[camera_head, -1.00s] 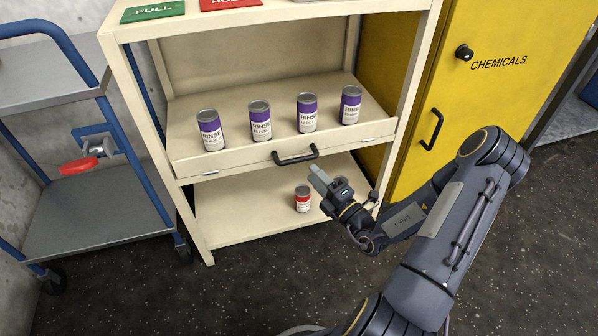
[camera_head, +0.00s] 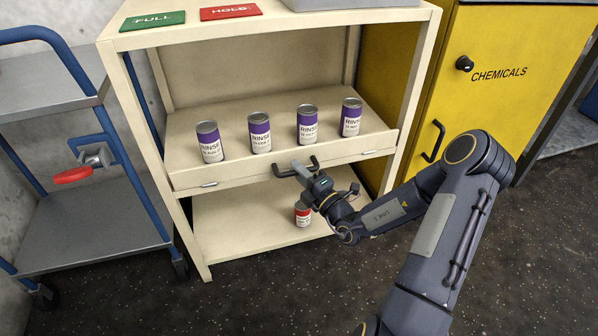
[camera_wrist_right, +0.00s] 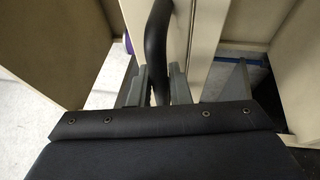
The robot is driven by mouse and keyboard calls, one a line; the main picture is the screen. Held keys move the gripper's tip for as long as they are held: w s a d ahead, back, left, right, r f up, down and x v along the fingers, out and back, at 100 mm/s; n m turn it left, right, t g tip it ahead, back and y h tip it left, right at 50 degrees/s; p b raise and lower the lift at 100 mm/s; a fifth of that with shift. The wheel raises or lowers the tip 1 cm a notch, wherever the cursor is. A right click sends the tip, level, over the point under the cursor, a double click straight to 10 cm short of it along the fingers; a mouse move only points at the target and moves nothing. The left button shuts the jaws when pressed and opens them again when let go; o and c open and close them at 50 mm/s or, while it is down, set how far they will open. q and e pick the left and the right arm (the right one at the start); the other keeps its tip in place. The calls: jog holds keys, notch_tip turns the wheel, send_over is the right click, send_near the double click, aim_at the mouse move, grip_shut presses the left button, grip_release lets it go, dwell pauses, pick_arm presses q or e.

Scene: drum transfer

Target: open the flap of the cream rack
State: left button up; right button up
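The cream rack (camera_head: 118,110) stands in the middle of the head view. Its flap (camera_head: 235,174) is upright along the front of the middle shelf. The flap's black handle (camera_head: 313,161) is at its middle. My right gripper (camera_head: 297,168) is at this handle. In the right wrist view the handle (camera_wrist_right: 158,45) runs between the two fingers of my right gripper (camera_wrist_right: 162,88), with little or no gap on either side. My left gripper is out of view.
Several purple RINSE cans (camera_head: 259,132) stand on the shelf behind the flap. A red-labelled can (camera_head: 303,214) stands on the lower shelf, partly hidden by my gripper. A yellow chemicals cabinet (camera_head: 480,110) is on the right, a blue-framed cart (camera_head: 85,225) on the left.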

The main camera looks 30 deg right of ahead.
grip_shut()
jog(key=shift+f, duration=0.1)
